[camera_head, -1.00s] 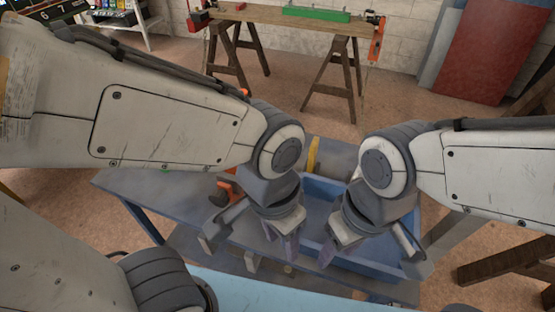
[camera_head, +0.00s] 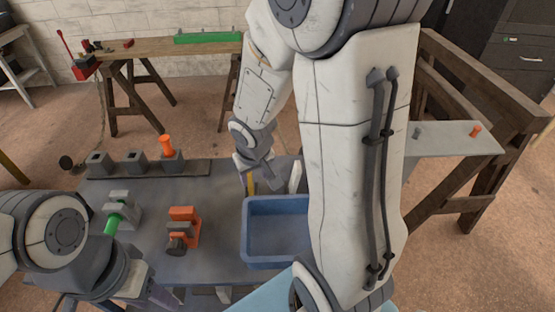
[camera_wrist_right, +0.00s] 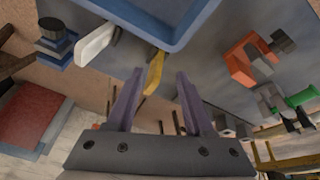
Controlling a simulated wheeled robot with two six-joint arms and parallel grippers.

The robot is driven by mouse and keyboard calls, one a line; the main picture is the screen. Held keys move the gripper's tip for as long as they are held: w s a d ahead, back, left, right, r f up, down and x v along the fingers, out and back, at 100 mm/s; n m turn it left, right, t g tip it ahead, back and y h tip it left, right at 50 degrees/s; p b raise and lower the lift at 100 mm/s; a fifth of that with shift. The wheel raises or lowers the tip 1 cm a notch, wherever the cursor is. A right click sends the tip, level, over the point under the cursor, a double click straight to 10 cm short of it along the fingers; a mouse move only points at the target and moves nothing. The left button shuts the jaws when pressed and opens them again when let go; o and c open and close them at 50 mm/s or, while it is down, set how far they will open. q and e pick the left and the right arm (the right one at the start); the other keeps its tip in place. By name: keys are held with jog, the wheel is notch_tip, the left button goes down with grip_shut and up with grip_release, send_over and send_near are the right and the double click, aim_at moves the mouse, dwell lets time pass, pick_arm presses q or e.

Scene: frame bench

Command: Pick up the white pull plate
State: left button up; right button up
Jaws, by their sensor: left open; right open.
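A white plate-like piece (camera_head: 295,177), which I take to be the white pull plate, stands upright at the far edge of the bench, behind the blue tray. In the right wrist view the white plate (camera_wrist_right: 95,43) lies left of the gripper's fingers, beside a yellow piece (camera_wrist_right: 155,72). My right gripper (camera_wrist_right: 157,88) is open; the yellow piece shows between its fingertips, with no clear contact. In the head view my right gripper (camera_head: 262,180) is near the bench's far edge, left of the white plate. My left gripper (camera_head: 150,296) is open and empty at the bench's near left.
A blue tray (camera_head: 262,258) sits on the grey bench (camera_head: 215,265). An orange clamp-like tool (camera_head: 184,228) and a grey block with a green cylinder (camera_head: 116,220) stand left of it. A rack with an orange-topped peg (camera_head: 168,150) lines the back left. My right arm hides the tray's right side.

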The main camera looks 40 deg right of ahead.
jog(key=d+m+p, duration=0.2)
jog(key=d+m, duration=0.1)
jog(key=d, duration=0.6)
pick_arm(q)
notch_tip(320, 180, up, 5)
jog(key=p, duration=0.2)
pick_arm(e)
jog(key=m+t, duration=0.1)
jog(key=m, duration=0.1)
send_over(297, 167)
jog(key=s+a, duration=0.1)
jog(key=s, duration=0.1)
notch_tip(297, 167, down, 2)
jog(key=shift+d+f, duration=0.2)
jog(key=shift+f, duration=0.2)
jog(key=b+x, duration=0.3)
jog(key=x, duration=0.1)
jog(key=shift+w+f, duration=0.15)
jog(key=shift+f, duration=0.2)
jog(key=b+x, duration=0.2)
jog(key=x, duration=0.3)
jog(key=shift+d+f, duration=0.1)
jog(key=shift+d, duration=0.1)
pick_arm(q)
notch_tip(297, 167, down, 5)
jog(key=shift+d+f, duration=0.1)
pick_arm(e)
grip_shut()
jog(key=shift+w, duration=0.1)
